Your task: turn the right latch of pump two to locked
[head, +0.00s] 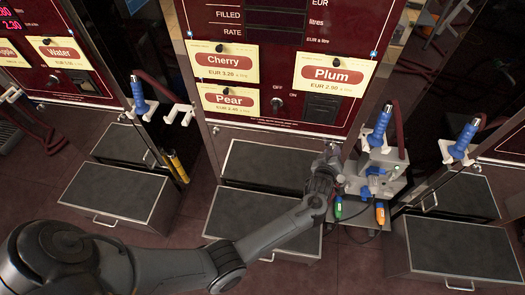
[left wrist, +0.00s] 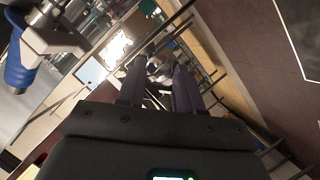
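Pump two appears to be the dark red middle pump (head: 280,112) with Cherry, Plum and Pear labels. Small blue-and-white fittings sit at its left edge (head: 189,34) and right edge (head: 373,53). I cannot tell whether either is a latch, nor how it is turned. My left gripper (head: 330,160) is beside the pump's lower right corner, below the Plum label. In the left wrist view its two dark fingers (left wrist: 160,88) are apart. A shiny grey part (left wrist: 160,68) shows between or beyond them; contact cannot be told. My right gripper is not in view.
A blue nozzle (head: 379,127) stands in a white holder just right of my gripper. Below it, a grey stand (head: 394,188) carries a blue fitting, with green and orange handles in front. Grey-topped steps (head: 262,211) stand below the pump. Other pumps flank it.

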